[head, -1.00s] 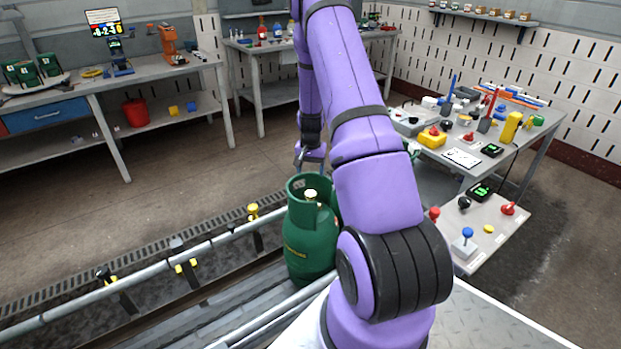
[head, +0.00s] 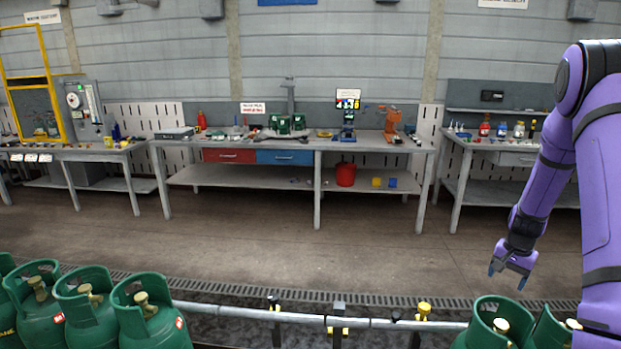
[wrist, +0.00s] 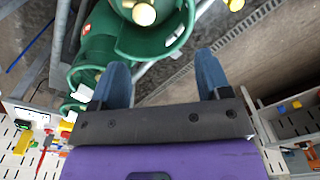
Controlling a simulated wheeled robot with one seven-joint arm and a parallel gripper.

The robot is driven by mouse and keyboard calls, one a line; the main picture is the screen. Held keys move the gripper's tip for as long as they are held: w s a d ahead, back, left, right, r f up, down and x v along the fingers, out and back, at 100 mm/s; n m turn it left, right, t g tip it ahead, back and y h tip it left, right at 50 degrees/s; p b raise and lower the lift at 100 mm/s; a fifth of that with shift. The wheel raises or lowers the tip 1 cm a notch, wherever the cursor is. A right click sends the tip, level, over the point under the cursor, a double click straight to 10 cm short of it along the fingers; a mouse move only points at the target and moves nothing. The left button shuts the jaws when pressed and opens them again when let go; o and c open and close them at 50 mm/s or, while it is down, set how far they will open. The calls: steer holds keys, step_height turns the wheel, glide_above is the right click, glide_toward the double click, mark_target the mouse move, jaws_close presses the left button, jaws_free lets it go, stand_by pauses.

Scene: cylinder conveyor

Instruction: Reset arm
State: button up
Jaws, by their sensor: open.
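My purple arm comes in at the right of the head view and bends down. My gripper (head: 510,269) hangs above and behind the green cylinders at the lower right, open and empty. In the wrist view my gripper (wrist: 160,78) shows two blue fingers apart with nothing between them. A green gas cylinder (head: 487,335) with a brass valve stands at the lower right, with another green cylinder (head: 545,330) beside it. In the wrist view a green cylinder (wrist: 150,42) lies beyond the fingers, apart from them.
Several green cylinders (head: 90,318) stand in a row at the lower left. A conveyor rail (head: 250,313) runs between the groups. A long workbench (head: 318,150) stands at the back, with a red bucket (head: 345,174) on its lower shelf. The floor (head: 300,245) before it is clear.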

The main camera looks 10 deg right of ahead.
steer(key=s+a+r+n+t, duration=0.1)
steer(key=s+a+r+n, duration=0.2)
steer(key=a+r, duration=0.85)
steer(key=s+a+r+n+t, duration=0.1)
steer(key=s+a+r+n, duration=0.15)
steer(key=a+r, duration=0.85)
steer(key=s+a+r+n+t, duration=0.1)
steer(key=s+a+r, duration=0.3)
steer(key=s, duration=0.6)
steer(key=s+a+r+n+t, duration=0.1)
steer(key=s+a+r+n, duration=0.3)
steer(key=s+r, duration=0.3)
steer(key=s+a, duration=0.1)
steer(key=s, duration=0.3)
steer(key=shift+s+a+r+t, duration=0.2)
steer(key=shift+a+r+t, duration=0.1)
steer(key=shift+r+t, duration=0.1)
steer(key=shift+n, duration=0.25)
